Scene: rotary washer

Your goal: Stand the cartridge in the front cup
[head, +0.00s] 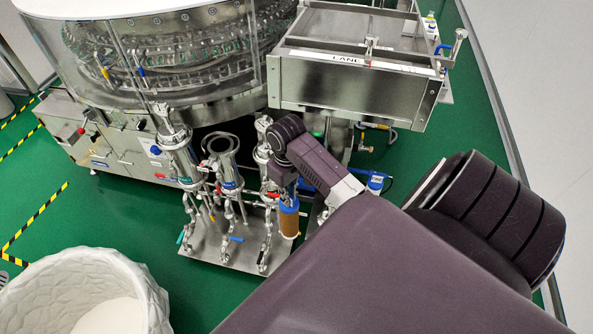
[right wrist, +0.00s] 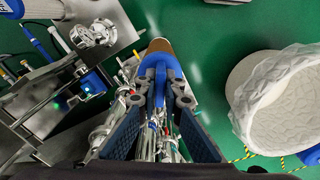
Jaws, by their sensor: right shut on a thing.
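The cartridge (head: 289,222) is a brown cylinder with blue end parts. It hangs roughly upright below my right gripper (head: 284,188) in the head view. In the right wrist view the fingers of the right gripper (right wrist: 160,80) are shut on the cartridge's blue part (right wrist: 160,68), and its brown body (right wrist: 158,47) shows beyond. An open-topped steel cup (head: 222,160) stands on the metal skid, left of the gripper and apart from the cartridge. I cannot tell for sure that it is the front cup. My left gripper is not in view.
Steel housings (head: 177,150) with valves and pipes crowd the skid (head: 210,250). A round washer (head: 165,50) and a steel lane box (head: 350,85) stand behind. A white textured bin (head: 150,290) is at the lower left. Green floor between is clear.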

